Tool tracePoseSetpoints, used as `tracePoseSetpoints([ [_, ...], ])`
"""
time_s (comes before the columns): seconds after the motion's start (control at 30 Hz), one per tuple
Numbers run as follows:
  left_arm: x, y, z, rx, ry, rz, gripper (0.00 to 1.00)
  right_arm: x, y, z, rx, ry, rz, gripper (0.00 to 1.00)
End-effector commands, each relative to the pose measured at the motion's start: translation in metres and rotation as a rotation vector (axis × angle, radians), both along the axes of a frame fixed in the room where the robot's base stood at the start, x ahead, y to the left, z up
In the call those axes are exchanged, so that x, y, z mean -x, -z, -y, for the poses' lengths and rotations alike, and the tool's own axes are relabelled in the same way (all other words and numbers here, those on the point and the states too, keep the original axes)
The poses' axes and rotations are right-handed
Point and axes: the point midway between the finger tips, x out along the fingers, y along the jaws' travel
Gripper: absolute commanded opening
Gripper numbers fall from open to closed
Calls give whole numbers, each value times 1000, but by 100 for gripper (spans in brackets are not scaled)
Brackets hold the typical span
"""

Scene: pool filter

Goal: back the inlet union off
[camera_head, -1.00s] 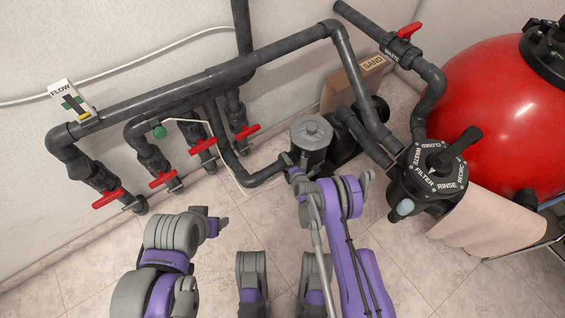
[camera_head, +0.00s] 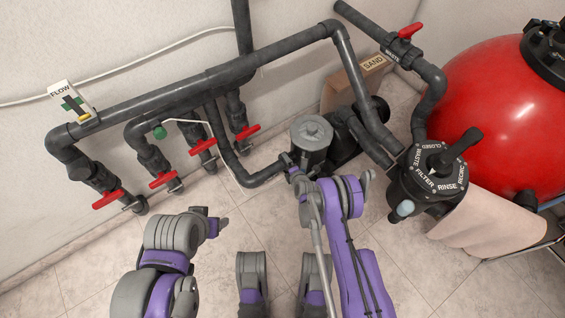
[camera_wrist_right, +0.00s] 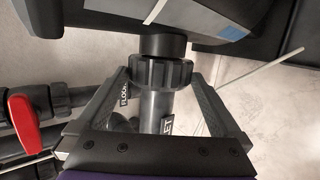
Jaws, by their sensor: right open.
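The inlet union is a dark ribbed nut (camera_wrist_right: 160,73) on a grey pipe in the right wrist view, below a black collar. My right gripper (camera_wrist_right: 159,77) is open, one finger on each side of the nut; I cannot tell whether they touch it. In the head view my right gripper (camera_head: 289,167) is beside the grey-lidded pump (camera_head: 312,134), and the union is hidden there. My left gripper (camera_head: 212,222) hangs over the floor at lower left, apart from the pipes; its jaw opening is unclear.
Grey pipework with several red-handled valves (camera_head: 163,179) runs along the left wall. A multiport valve (camera_head: 434,172) and red filter tank (camera_head: 490,100) stand at right. A sand box (camera_head: 345,87) stands behind the pump. Floor tiles (camera_head: 215,255) between my arms are clear.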

Motion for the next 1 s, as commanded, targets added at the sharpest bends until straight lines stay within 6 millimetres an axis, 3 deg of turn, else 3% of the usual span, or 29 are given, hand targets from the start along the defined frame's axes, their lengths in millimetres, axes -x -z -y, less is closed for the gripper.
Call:
tracePoseSetpoints([
  [0.03,0,-2,0,0,0,0,65,-4,-1,-6,-13,0,2,100],
  [0.5,3,-14,0,0,0,0,65,29,-27,8,-9,0,3,100],
  [1.0,3,-15,0,0,0,0,65,31,-31,10,-4,2,5,100],
])
